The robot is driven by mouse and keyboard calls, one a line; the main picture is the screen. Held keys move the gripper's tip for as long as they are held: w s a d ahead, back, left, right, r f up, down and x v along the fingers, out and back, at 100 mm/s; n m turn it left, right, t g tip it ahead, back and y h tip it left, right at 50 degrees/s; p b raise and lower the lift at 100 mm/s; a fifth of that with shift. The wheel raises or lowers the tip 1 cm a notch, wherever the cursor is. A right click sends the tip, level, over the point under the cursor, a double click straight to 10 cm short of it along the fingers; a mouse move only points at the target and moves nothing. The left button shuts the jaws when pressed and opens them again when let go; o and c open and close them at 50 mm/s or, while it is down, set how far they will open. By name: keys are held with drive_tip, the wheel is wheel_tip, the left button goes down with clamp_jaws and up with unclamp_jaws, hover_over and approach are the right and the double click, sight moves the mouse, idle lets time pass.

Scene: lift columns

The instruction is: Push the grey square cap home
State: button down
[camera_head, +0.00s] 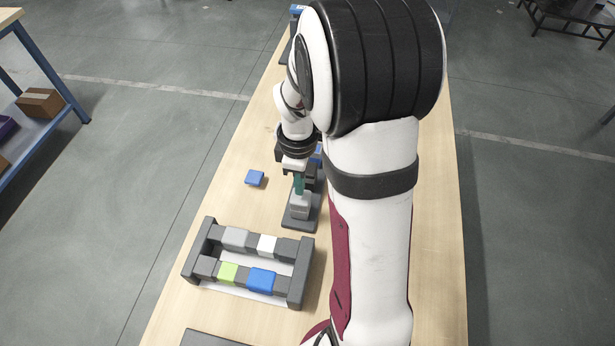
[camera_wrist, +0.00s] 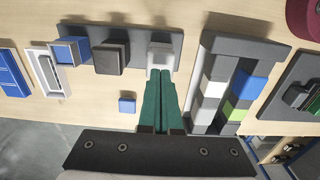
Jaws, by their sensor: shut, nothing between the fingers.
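The grey square cap (camera_head: 300,201) sits on the near end of a dark base plate (camera_head: 301,224); in the wrist view it shows as a light grey block (camera_wrist: 161,56). My gripper (camera_head: 298,191) points down with its green fingers together and empty. In the wrist view the fingertips (camera_wrist: 160,73) are at the edge of the grey cap. I cannot tell whether they touch it, or how deep the cap sits. A dark square column (camera_wrist: 111,57) and a blue open-topped column (camera_wrist: 70,51) stand in line on the same base.
A loose blue square piece (camera_head: 255,177) lies on the table left of the base. A dark rack (camera_head: 297,275) holding grey, white, green and blue blocks stands in front. A white tray (camera_wrist: 47,72) lies beyond the blue column.

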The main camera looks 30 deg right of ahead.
wheel_tip(320, 180, up, 7)
drive_tip(key=shift+r, duration=0.15)
